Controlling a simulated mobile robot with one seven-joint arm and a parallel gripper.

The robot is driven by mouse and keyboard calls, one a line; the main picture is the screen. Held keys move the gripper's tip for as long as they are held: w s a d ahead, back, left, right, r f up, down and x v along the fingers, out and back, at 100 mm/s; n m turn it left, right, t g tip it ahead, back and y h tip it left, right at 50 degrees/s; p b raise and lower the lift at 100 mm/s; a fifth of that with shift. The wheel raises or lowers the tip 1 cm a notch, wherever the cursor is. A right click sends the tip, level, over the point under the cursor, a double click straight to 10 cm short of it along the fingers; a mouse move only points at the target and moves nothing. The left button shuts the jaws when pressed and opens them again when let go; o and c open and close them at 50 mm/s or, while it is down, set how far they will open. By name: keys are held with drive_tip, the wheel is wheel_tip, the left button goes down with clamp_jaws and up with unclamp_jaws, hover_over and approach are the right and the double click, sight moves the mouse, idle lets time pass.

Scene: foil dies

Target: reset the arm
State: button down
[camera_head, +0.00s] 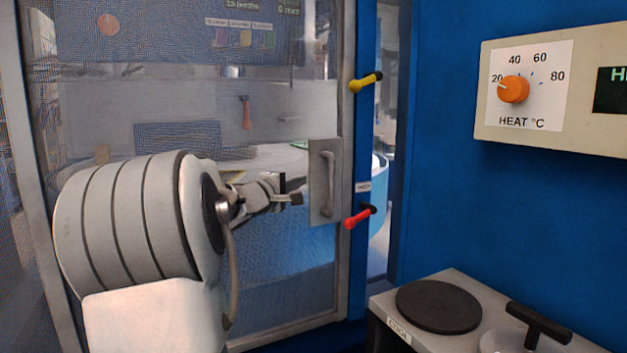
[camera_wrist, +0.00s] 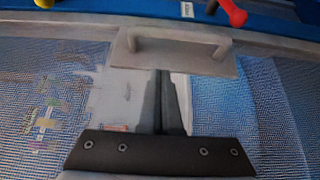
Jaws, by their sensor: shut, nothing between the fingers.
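My gripper (camera_head: 297,198) is shut and empty, held out in front of a mesh door in the head view. In the wrist view its two dark fingers (camera_wrist: 160,78) lie together. The fingers point toward the door's grey handle (camera_head: 327,184) on its plate. The handle also shows in the wrist view (camera_wrist: 180,45), just beyond the fingertips. I cannot tell exactly how wide the gap is.
A yellow lever (camera_head: 364,83) and a red lever (camera_head: 358,217) sit on the blue frame beside the door. A heat panel with an orange knob (camera_head: 513,89) hangs on the blue wall. A hotplate unit (camera_head: 385,306) stands at lower right.

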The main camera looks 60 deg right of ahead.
drive_tip(key=a, duration=0.7)
drive_tip(key=shift+w, duration=0.35)
drive_tip(key=shift+a+f, duration=0.1)
drive_tip(key=shift+a, duration=0.05)
drive_tip(key=s+a+f+t+y, duration=0.2)
drive_tip(key=a+f+y, duration=0.4)
drive_tip(key=a, duration=1)
drive_tip(key=s+a+f+t+y, duration=0.1)
drive_tip(key=a+f+t+y, duration=0.35)
drive_tip(key=a, duration=1.15)
drive_tip(key=s+a+f+y, duration=0.2)
drive_tip(key=a+f+y, duration=0.45)
drive_tip(key=a, duration=0.95)
wheel_tip(320, 180, up, 21)
drive_tip(key=a+y+p, duration=0.1)
drive_tip(key=p, duration=2)
drive_tip(key=shift+f+n, duration=0.15)
drive_tip(key=shift+n, duration=0.25)
